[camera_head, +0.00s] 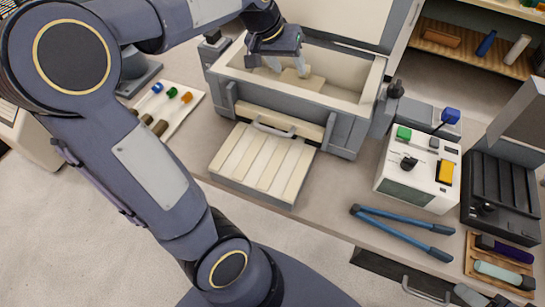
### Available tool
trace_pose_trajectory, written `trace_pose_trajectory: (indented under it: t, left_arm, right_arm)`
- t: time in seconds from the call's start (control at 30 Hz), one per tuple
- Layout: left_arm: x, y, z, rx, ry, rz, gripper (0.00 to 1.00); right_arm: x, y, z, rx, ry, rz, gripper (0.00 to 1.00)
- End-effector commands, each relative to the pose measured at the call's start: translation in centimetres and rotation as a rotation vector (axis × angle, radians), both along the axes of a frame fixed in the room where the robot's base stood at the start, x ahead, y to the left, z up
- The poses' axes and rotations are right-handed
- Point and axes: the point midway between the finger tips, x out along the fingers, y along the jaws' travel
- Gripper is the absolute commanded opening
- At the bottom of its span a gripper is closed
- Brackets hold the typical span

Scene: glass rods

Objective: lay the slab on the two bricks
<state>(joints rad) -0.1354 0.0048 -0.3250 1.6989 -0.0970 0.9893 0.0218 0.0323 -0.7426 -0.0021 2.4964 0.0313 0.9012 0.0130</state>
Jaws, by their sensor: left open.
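My left gripper (286,67) reaches down into an open grey box with a cream lining (345,99). Its fingers are apart. A flat tan piece (315,83) lies on the box floor beside and partly behind the fingers; I cannot tell whether it is the slab or a brick. I cannot make out two separate bricks. The gripper body hides part of the box interior, and I see nothing clearly held.
Blue-handled tongs (400,222) and a white control box (418,172) lie to the right. A tray with coloured rods (187,108) is at left. Shelves stand at the back right.

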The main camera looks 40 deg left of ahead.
Motion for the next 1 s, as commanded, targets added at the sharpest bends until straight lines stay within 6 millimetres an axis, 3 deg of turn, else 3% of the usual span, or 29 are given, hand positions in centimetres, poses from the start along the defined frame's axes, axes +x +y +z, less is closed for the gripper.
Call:
trace_pose_trajectory:
  t: [0.03,0.2,0.3,0.4,0.57,1.0]
  left_arm:
    - [-3.6,-1.5,0.2,-0.048,-0.022,-0.015,0.49]
    - [-13.2,-7.0,-1.5,-0.125,-0.075,-0.077,0.49]
    - [-17.3,-9.5,-3.4,-0.131,-0.09,-0.1,0.49]
    - [-19.9,-11.0,-5.1,-0.128,-0.098,-0.111,0.49]
    - [-21.5,-12.0,-6.4,-0.12,-0.101,-0.119,0.49]
    - [-21.6,-12.0,-6.4,-0.121,-0.099,-0.119,0.49]
  right_arm:
    - [0.0,0.0,0.0,0.0,0.0,0.0,0.49]
    - [0.0,0.0,0.0,0.0,0.0,0.0,0.49]
    - [0.0,0.0,0.0,0.0,0.0,0.0,0.49]
    - [0.0,0.0,0.0,0.0,0.0,0.0,0.49]
    - [0.0,0.0,0.0,0.0,0.0,0.0,0.49]
    - [0.0,0.0,0.0,0.0,0.0,0.0,0.49]
